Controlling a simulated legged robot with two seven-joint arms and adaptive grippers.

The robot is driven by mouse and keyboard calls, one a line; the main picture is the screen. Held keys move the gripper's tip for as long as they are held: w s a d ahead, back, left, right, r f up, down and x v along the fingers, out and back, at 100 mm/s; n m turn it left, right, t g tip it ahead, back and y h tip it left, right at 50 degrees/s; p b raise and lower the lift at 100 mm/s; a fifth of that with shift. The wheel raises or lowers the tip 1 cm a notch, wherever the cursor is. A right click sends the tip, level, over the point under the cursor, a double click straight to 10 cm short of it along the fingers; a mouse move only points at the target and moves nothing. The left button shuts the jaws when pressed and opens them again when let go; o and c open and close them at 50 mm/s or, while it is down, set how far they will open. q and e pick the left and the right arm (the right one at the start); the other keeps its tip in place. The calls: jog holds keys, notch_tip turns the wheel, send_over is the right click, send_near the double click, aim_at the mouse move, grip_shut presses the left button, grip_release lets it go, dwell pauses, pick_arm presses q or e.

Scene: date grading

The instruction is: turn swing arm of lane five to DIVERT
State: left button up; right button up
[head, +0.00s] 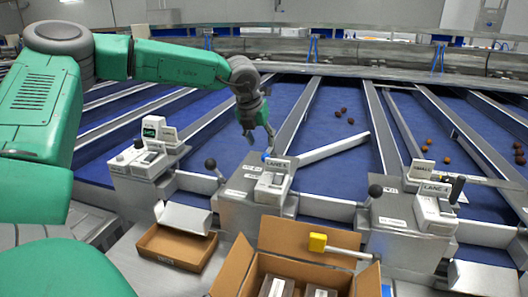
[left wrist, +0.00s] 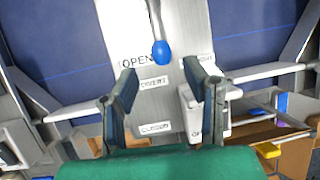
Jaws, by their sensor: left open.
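The middle station's sign (head: 277,164) seems to read LANE 5, in small print. A blue-tipped handle (left wrist: 162,52) shows in the left wrist view; its tip lies beside the OPEN label (left wrist: 135,62). A DIVERT label (left wrist: 153,84) is below it. A pale swing arm (head: 332,149) slants across the blue lane right of this station in the head view. My left gripper (head: 258,140) is open above the station. Its fingertips, also in the left wrist view (left wrist: 163,72), are apart and empty, with the handle's tip between and beyond them. My right gripper is not in view.
Black-knobbed levers (head: 211,164) stand beside the stations. The LANE 4 station (head: 435,210) is at right, another station (head: 150,155) at left. Open cardboard boxes (head: 178,247) are in front. Brown dates (head: 343,111) lie on the blue lanes between metal dividers.

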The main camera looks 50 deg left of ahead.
pick_arm(q)
jog(key=v, duration=0.4)
jog(key=shift+s+a+r, duration=0.15)
jog(key=shift+a+r, duration=0.15)
jog(key=shift+r, duration=0.05)
jog(key=shift+d, duration=0.15)
